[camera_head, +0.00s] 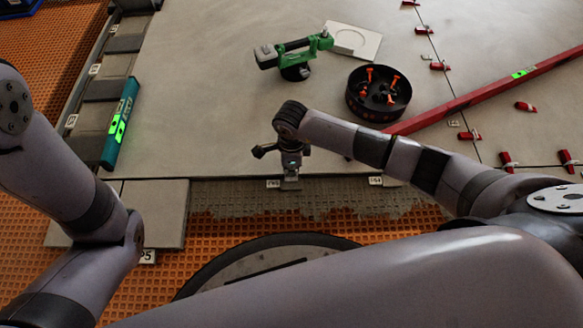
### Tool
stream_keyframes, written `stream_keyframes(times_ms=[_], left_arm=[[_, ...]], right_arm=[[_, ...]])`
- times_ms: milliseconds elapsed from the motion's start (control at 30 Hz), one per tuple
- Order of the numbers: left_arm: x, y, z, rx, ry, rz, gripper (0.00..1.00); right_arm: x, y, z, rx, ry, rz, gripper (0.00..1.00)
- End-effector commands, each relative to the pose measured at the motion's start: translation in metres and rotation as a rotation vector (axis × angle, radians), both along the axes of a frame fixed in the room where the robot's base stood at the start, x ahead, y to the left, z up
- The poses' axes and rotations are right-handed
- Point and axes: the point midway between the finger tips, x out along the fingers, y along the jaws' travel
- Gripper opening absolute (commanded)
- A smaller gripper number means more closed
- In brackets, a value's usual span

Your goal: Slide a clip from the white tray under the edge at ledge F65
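My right gripper (290,172) points down at the near edge of the large grey tile (230,120). It is just beside a small white label (273,183) that seems to read F65. A small pale grey piece (291,184) shows at the fingertips, over the tile edge. I cannot tell whether it is a clip or part of the gripper, nor whether the fingers are shut. A white square tray-like piece with a round recess (369,43) lies at the back; no clips are visible on it. My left gripper is out of view.
A black bowl with orange pieces (356,103), a green tool (325,42) and a long red bar (468,98) lie on the tiles. Red clips (525,107) line the seams. A teal level (120,123) lies left. Grey mortar (330,200) and orange matting (215,235) lie in front.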

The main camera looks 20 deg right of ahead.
Motion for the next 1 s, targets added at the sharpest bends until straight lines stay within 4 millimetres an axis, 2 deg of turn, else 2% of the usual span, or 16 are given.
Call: stream_keyframes(times_ms=[300, 333, 700, 1000], left_arm=[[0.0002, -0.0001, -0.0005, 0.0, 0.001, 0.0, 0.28], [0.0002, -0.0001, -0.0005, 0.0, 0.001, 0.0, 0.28], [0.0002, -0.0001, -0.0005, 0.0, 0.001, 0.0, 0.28], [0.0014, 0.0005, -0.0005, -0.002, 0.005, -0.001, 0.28]], right_arm=[[0.0008, -0.0003, 0.0, 0.0, 0.0, 0.0, 0.0], [0.0008, -0.0003, 0.0, 0.0, 0.0, 0.0, 0.05], [0.0006, -0.0003, -0.0001, 0.0, 0.0, 0.0, 0.28], [0.0009, -0.0002, 0.0019, 0.0, 0.0, 0.0, 0.28]])
